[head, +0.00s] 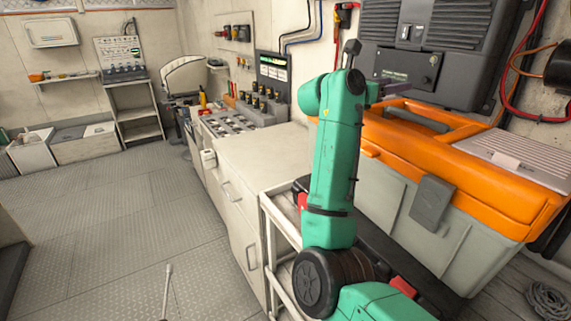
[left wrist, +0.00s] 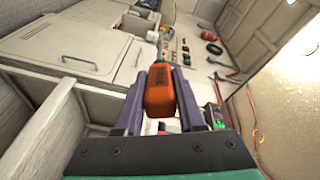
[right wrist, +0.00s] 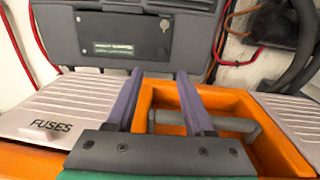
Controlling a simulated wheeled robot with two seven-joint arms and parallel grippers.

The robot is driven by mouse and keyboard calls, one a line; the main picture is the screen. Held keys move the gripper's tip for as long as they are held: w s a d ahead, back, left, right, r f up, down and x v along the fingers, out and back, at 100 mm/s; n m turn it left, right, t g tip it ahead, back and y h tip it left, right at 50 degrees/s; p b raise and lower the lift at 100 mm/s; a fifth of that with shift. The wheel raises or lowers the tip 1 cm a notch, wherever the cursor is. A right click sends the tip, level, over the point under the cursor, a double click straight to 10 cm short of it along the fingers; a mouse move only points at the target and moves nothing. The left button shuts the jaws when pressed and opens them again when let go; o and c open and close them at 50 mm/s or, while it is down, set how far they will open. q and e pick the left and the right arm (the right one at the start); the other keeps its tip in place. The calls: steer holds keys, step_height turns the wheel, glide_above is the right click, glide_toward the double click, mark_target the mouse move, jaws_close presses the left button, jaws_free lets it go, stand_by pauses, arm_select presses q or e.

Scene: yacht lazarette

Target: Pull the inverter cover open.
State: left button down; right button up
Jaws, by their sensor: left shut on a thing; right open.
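The inverter (head: 380,22) is a dark grey ribbed box on the wall at the upper right of the head view. Its dark front panel (head: 408,68) has a small label and a round fitting, and looks closed. The panel also shows in the right wrist view (right wrist: 122,36). My right gripper (right wrist: 160,76) is open and empty, its purple fingers pointing toward the inverter with a gap before it. In the head view my right arm partly hides that gripper (head: 384,90).
Red and orange cables (head: 515,75) hang right of the inverter. A white cabinet (head: 250,160) stands left. The floor (head: 110,220) is mostly open.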

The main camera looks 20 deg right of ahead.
mark_target(424, 79)
arm_select(q)
step_height(424, 79, up, 5)
steer(key=p, duration=0.4)
steer(key=shift+f, duration=0.1)
arm_select(e)
steer(key=x, duration=1.1)
steer(key=shift+d, duration=0.15)
jaws_close()
